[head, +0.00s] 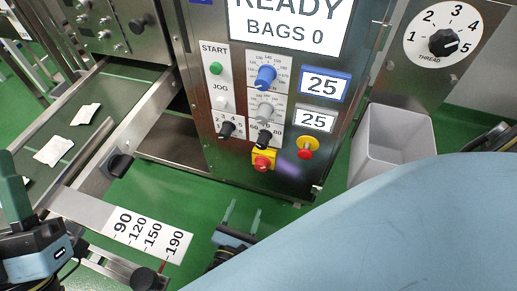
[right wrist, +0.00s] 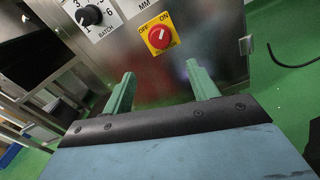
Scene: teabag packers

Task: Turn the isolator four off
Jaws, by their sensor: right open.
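The isolator is a red rotary knob on a yellow plate, low on the steel machine front in the head view (head: 263,161). In the right wrist view the isolator (right wrist: 160,38) has OFF at its upper left and ON at its upper right. Its pale mark seems to lean toward ON. No number can be read on it. My right gripper (head: 243,210) is open and empty, below and in front of the knob, not touching it. The right wrist view shows its two green fingers (right wrist: 160,75) apart below the knob. My left gripper (head: 14,190) is partly in view at the left edge.
A red stop button (head: 306,147) is just right of the isolator. Black, grey and blue dials (head: 265,77) sit above it. A grey bin (head: 388,148) stands to the right. A conveyor with white packets (head: 54,150) and a scale plate (head: 145,236) lie left.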

